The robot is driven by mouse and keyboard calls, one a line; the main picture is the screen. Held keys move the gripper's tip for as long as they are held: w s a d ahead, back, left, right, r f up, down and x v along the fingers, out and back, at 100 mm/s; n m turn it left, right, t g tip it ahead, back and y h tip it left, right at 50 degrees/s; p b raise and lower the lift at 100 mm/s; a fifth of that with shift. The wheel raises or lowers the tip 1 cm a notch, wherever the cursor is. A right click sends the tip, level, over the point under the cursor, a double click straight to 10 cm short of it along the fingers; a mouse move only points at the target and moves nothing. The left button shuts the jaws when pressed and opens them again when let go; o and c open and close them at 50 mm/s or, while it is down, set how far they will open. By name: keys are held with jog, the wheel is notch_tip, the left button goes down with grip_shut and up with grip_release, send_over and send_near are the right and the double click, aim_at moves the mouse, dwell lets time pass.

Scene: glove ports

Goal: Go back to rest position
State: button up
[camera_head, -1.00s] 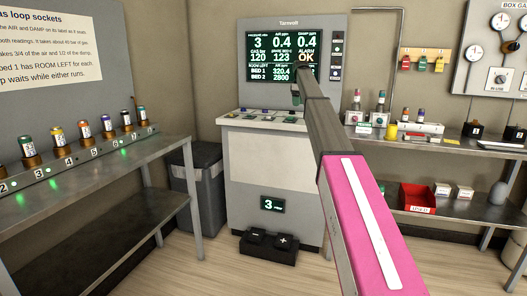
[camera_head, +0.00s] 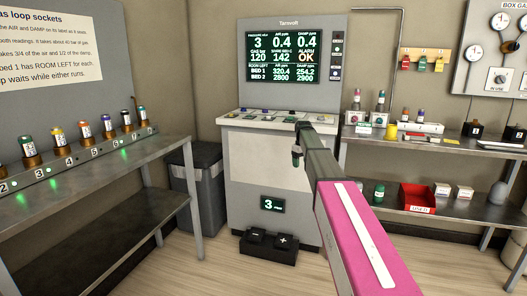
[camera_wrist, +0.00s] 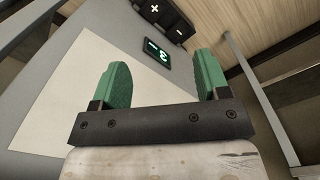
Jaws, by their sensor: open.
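My gripper (camera_wrist: 161,85) shows in the wrist view with two green fingers spread apart and nothing between them. In the head view my gripper (camera_head: 296,158) hangs in front of the right part of the console's white front panel, pointing down. My pink and grey arm reaches to it from the lower right. The console (camera_head: 262,165) stands behind, with a lit screen (camera_head: 283,56) and a row of controls on its sloped top. Most of the fingers' shape is too small to tell in the head view.
A left bench (camera_head: 90,170) carries several capped cartridges in numbered sockets. A grey bin (camera_head: 195,190) stands beside the console. Right shelves hold small items and a red box (camera_head: 417,197). A black plus/minus pedal (camera_head: 268,247) sits on the floor. The floor in front is clear.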

jog(key=s+f+m, duration=0.2)
jog(key=s+f, duration=0.6)
jog(key=s, duration=0.5)
jog(key=s+f+m, duration=0.2)
jog(key=s+f, duration=0.6)
jog(key=s, duration=0.5)
jog(key=s+f+m, duration=0.3)
jog(key=s+f, duration=0.5)
jog(key=s, duration=0.6)
